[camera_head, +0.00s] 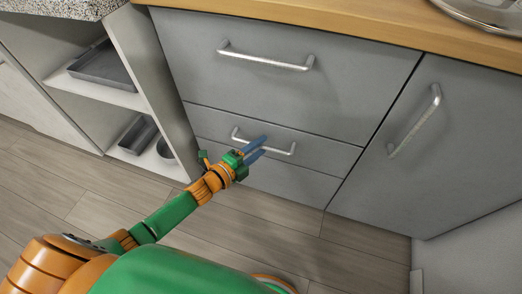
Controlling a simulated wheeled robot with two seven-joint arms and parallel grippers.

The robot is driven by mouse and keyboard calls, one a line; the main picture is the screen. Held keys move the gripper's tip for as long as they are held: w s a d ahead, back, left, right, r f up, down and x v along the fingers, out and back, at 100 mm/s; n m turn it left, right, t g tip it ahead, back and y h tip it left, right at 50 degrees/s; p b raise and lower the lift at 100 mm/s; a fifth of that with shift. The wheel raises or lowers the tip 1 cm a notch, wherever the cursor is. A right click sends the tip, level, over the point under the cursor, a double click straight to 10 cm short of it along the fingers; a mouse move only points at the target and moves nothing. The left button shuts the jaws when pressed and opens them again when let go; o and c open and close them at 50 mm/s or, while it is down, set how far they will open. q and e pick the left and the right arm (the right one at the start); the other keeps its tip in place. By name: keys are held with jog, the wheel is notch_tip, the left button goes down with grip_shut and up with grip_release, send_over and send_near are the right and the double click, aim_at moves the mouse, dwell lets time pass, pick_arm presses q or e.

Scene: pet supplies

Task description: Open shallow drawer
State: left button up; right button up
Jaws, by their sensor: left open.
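A grey cabinet has a tall upper drawer (200,62) and a shallow drawer (322,157) below it. The shallow drawer looks closed, its front in line with the fronts around it. Its silver bar handle (281,151) runs across the front. My left gripper (262,147) is open, its blue fingertips at the middle of this handle and hiding part of it. I cannot tell whether the fingers touch the bar. My right gripper is not in view.
The upper drawer has its own bar handle (265,59). A grey door with a slanted-looking handle (415,121) stands to the right. Open shelves with grey trays (103,67) are at left. A wooden counter (390,24) runs above. The floor in front (270,215) is clear.

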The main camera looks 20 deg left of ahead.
pick_arm(q)
jog(key=shift+w+d+f, duration=0.1)
jog(key=shift+w+d, duration=0.15)
jog(key=shift+w, duration=0.25)
jog(key=shift+c, duration=0.3)
grip_shut()
dwell(0.8)
